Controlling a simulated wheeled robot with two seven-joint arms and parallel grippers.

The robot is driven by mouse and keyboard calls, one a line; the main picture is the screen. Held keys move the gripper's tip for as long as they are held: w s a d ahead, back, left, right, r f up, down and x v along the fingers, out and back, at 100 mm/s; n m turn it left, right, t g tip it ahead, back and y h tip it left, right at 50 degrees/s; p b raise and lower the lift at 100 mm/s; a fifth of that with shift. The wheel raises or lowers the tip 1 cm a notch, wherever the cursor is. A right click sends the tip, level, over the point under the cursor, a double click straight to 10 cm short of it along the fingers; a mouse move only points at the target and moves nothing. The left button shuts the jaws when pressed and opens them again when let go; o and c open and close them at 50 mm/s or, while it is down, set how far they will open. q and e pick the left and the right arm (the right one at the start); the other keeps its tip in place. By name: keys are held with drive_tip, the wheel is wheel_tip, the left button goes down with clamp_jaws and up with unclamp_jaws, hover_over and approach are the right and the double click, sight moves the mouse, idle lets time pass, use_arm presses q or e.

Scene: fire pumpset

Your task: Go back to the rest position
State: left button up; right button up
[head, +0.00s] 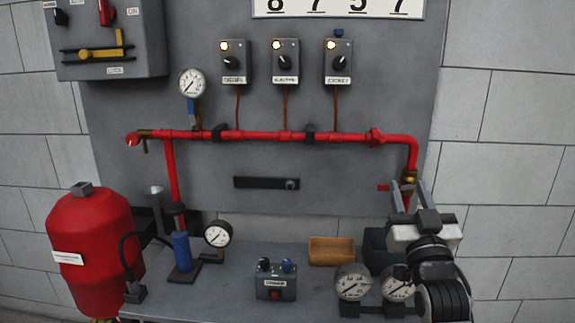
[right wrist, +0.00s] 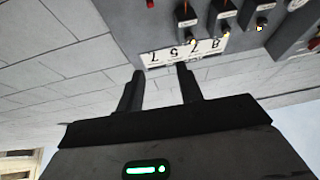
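My right gripper (head: 410,190) is at the right of the head view, in front of the right end of the red pipe (head: 270,136). Its two fingers are apart, and the right wrist view shows the open gap between the fingertips (right wrist: 158,72) with nothing held. It overlaps the pipe's brass valve (head: 409,177) in the head view; I cannot tell whether it touches. My left gripper is not in view.
The grey back panel (head: 330,205) carries three switch boxes (head: 285,63) and a gauge (head: 192,83). A red tank (head: 92,245) stands left. The bench (head: 225,290) holds a pump, wooden tray (head: 332,250), dark bin (head: 376,248), control box (head: 275,286) and gauges (head: 352,282).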

drive_tip(key=s+a+f+n+g+y, duration=0.15)
drive_tip(key=s+f, duration=0.25)
drive_tip(key=f, duration=0.4)
drive_tip(key=s+a+f+g+b, duration=0.1)
drive_tip(key=s+f+g, duration=0.25)
drive_tip(key=f, duration=0.45)
drive_tip(key=s+a+f+g+y, duration=0.1)
drive_tip(key=s+a+f+g, duration=0.1)
drive_tip(key=s+f, duration=0.45)
drive_tip(key=s+a+f+g+y, duration=0.1)
drive_tip(key=s+a+f+g, duration=0.1)
drive_tip(key=s+f, duration=0.4)
drive_tip(key=s+a+f+g+b, duration=0.1)
drive_tip(key=s+a+f+g, duration=0.1)
drive_tip(key=s+f, duration=0.5)
drive_tip(key=shift+s+n+g+y, duration=0.35)
drive_tip(key=shift+s+g, duration=0.45)
